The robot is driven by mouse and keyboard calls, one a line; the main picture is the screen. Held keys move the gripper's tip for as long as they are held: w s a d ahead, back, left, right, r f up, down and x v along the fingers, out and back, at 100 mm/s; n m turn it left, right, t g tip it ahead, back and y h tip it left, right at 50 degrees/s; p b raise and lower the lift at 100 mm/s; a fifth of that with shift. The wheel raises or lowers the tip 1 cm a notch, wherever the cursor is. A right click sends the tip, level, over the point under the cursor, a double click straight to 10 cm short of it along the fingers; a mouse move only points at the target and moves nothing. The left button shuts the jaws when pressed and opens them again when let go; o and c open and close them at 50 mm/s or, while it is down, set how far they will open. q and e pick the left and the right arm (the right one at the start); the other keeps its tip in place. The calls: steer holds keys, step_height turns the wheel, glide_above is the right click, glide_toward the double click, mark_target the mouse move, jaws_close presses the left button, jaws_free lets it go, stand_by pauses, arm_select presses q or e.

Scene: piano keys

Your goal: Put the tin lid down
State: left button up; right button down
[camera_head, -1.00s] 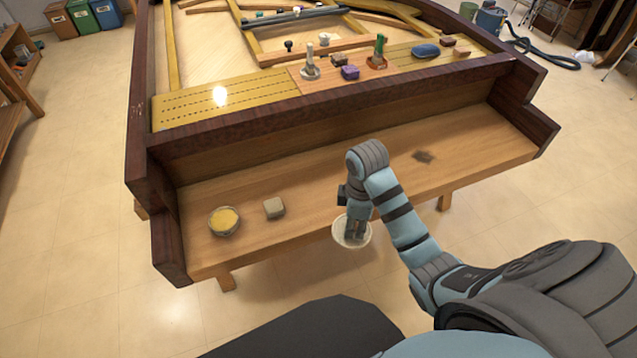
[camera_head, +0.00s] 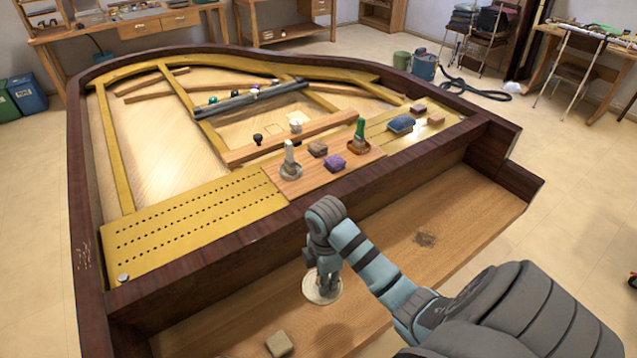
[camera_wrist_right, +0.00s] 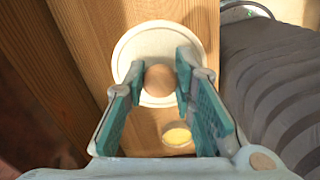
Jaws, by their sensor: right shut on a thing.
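The tin lid is a pale round disc (camera_head: 322,290) with a wooden knob. My right gripper (camera_head: 325,275) is shut on the lid's knob and holds the lid over the wooden ledge. In the right wrist view the knob (camera_wrist_right: 159,79) sits between the fingers and the pale lid (camera_wrist_right: 150,42) spreads behind it. I cannot tell whether the lid touches the ledge. An open round tin with yellow contents (camera_wrist_right: 177,136) shows below the lid in that view. My left gripper is not in view.
The wooden ledge (camera_head: 460,210) runs along the piano's front. A small beige block (camera_head: 279,344) lies on it at the lower left, and a dark smudge (camera_head: 425,239) is to the right.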

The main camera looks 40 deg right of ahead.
steer(key=f+b, duration=0.1)
steer(key=f, duration=0.4)
steer(key=f+b, duration=0.1)
steer(key=f, duration=0.5)
steer(key=f+b, duration=0.2)
steer(key=f, duration=0.3)
steer(key=shift+w+f, duration=0.25)
steer(key=shift+f, duration=0.05)
steer(key=shift+s+f, duration=0.1)
steer(key=shift+s, duration=0.05)
steer(key=c, duration=1.3)
jaws_free()
steer(key=shift+c, duration=0.2)
arm_select(q)
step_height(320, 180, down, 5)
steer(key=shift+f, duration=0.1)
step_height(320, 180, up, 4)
steer(key=p, duration=0.3)
steer(key=shift+p, duration=0.4)
arm_select(e)
step_height(320, 180, up, 12)
